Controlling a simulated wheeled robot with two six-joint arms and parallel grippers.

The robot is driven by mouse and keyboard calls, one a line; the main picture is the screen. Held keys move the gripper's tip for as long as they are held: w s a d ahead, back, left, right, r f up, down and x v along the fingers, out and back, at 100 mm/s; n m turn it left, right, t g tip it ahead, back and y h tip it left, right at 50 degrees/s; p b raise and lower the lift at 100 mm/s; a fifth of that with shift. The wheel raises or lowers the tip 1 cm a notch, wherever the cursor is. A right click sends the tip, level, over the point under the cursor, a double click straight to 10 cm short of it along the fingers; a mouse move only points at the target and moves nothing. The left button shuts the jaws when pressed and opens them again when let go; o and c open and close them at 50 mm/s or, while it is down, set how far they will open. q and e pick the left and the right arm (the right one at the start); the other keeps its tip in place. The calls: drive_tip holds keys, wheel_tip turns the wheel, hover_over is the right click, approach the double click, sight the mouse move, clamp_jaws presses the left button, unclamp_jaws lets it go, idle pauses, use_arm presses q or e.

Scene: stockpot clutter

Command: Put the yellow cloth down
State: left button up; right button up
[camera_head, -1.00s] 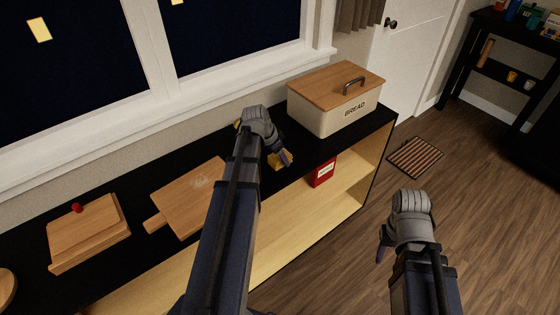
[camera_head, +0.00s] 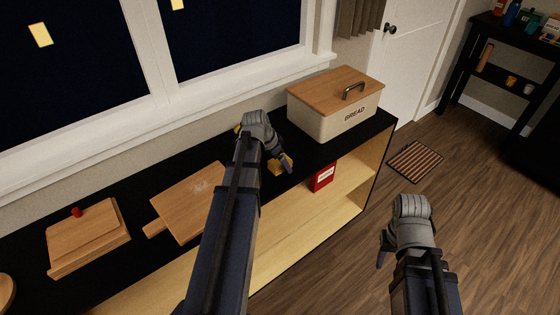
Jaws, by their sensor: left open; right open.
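The yellow cloth (camera_head: 280,168) lies on the black counter top (camera_head: 310,154), mostly hidden behind my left gripper. A bit of yellow also shows on the far left side of the gripper. My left gripper (camera_head: 284,162) is open, over or right at the cloth; whether it touches the cloth cannot be told. My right gripper (camera_head: 381,250) is open and empty, out over the floor in front of the counter.
A bread box (camera_head: 325,122) with a wooden lid stands right of the cloth. A cutting board (camera_head: 188,205) and a wooden box with a red knob (camera_head: 88,238) lie to the left. A red tin (camera_head: 323,177) sits on the shelf below. A striped mat (camera_head: 416,162) lies on the floor.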

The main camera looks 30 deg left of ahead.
use_arm(q)
drive_tip(key=p+v, duration=1.1)
drive_tip(key=v, duration=0.1)
drive_tip(key=shift+d, duration=0.1)
drive_tip(key=s+d+g+y, duration=0.1)
drive_tip(key=s+d, duration=0.3)
drive_tip(key=d, duration=0.6)
drive_tip(key=s+d+f+g+y, duration=0.1)
drive_tip(key=s+d, duration=0.3)
drive_tip(key=d, duration=0.7)
drive_tip(key=s+d+g+y, duration=0.1)
drive_tip(key=s+d, duration=0.3)
drive_tip(key=d, duration=0.7)
drive_tip(key=shift+f+n+g, duration=0.2)
drive_tip(key=shift+n+g, duration=0.1)
drive_tip(key=shift+g, duration=0.5)
drive_tip(key=shift+s, duration=0.1)
